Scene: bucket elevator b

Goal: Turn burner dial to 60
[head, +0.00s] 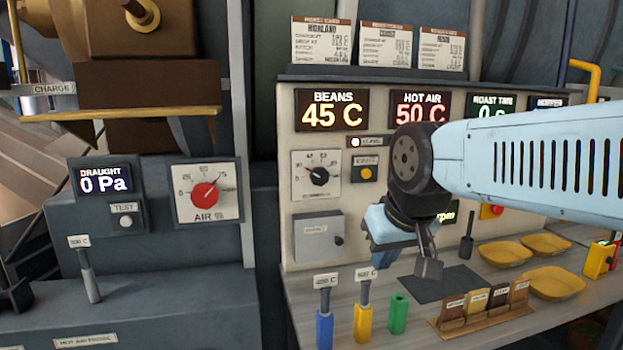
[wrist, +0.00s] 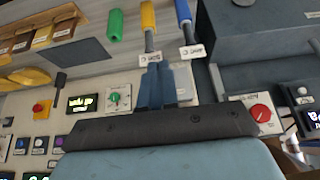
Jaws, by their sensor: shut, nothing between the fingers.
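A dial with a black knob (head: 318,175) sits on the cream panel below the BEANS display. Its caption is too small to read, so I cannot tell if it is the burner dial. A red-knobbed dial (head: 205,193) marked AIR % is on the grey cabinet to the left; it also shows in the wrist view (wrist: 262,112). The wrist view shows a green-knobbed dial (wrist: 115,97) with an unreadable label. My gripper (head: 428,268) is shut and empty, pointing down in front of the panel, right of and below the black knob and apart from it. Its fingers show in the wrist view (wrist: 157,72).
Blue (head: 325,328), yellow (head: 363,322) and green (head: 398,313) handles stand at the counter's front. A card rack (head: 483,320) and yellow dishes (head: 553,283) lie to the right. A box with a small knob (head: 318,237) juts out below the black-knobbed dial.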

